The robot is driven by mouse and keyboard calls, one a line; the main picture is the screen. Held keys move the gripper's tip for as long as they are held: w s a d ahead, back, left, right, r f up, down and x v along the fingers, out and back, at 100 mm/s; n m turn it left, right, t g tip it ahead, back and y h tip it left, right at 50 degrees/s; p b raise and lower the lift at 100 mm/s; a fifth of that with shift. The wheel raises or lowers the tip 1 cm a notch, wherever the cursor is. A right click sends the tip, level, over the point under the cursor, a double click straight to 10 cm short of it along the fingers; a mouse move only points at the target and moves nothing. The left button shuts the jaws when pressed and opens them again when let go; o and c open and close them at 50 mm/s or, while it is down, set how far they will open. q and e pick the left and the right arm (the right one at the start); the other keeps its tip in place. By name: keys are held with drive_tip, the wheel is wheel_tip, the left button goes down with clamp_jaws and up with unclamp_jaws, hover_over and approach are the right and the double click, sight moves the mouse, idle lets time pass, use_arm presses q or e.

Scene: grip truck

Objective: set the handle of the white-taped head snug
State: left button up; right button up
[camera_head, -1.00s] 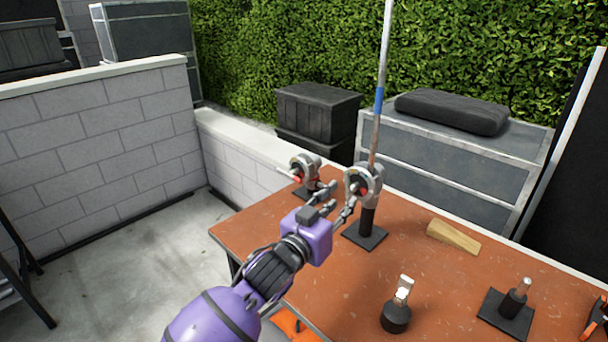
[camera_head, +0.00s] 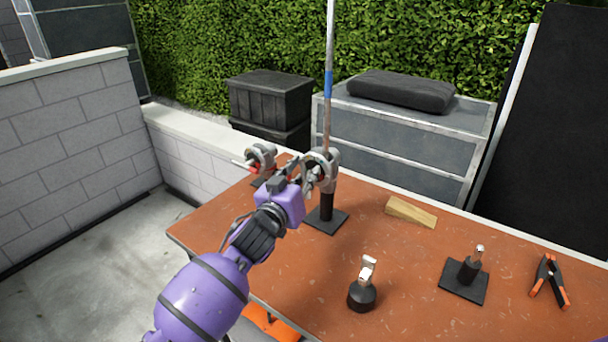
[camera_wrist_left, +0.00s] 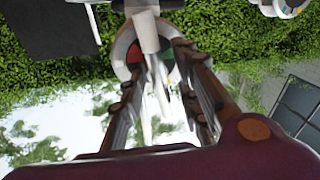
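A grey grip head (camera_head: 326,160) stands on a black post with a square base on the table and holds a tall rod with a blue band. A second grip head (camera_head: 263,156), with a red part, stands behind it to the left. My left gripper (camera_head: 304,176) is at the near left side of the rod-bearing head. In the left wrist view, the gripper (camera_wrist_left: 158,65) has its fingers apart on either side of a pale handle (camera_wrist_left: 150,42), in front of a round head (camera_wrist_left: 122,48) with red and green on its face. Contact is unclear. I cannot make out white tape. My right gripper is out of view.
On the orange-brown table (camera_head: 290,265) are a wooden wedge (camera_head: 410,212), a black-based fitting (camera_head: 362,290), a short post on a plate (camera_head: 466,275) and an orange-tipped clamp (camera_head: 549,282). A low block wall (camera_head: 190,150) runs behind the left side.

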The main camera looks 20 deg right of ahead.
use_arm(q)
clamp_jaws()
drive_tip(key=shift+m+t, duration=0.3)
drive_tip(key=shift+m, duration=1.2)
unclamp_jaws()
drive_tip(key=shift+a, duration=0.15)
drive_tip(key=shift+d+f, duration=0.1)
drive_tip(key=shift+d, duration=0.1)
drive_tip(key=v, duration=1.2)
drive_tip(key=shift+o, duration=0.2)
drive_tip(key=shift+a, duration=0.1)
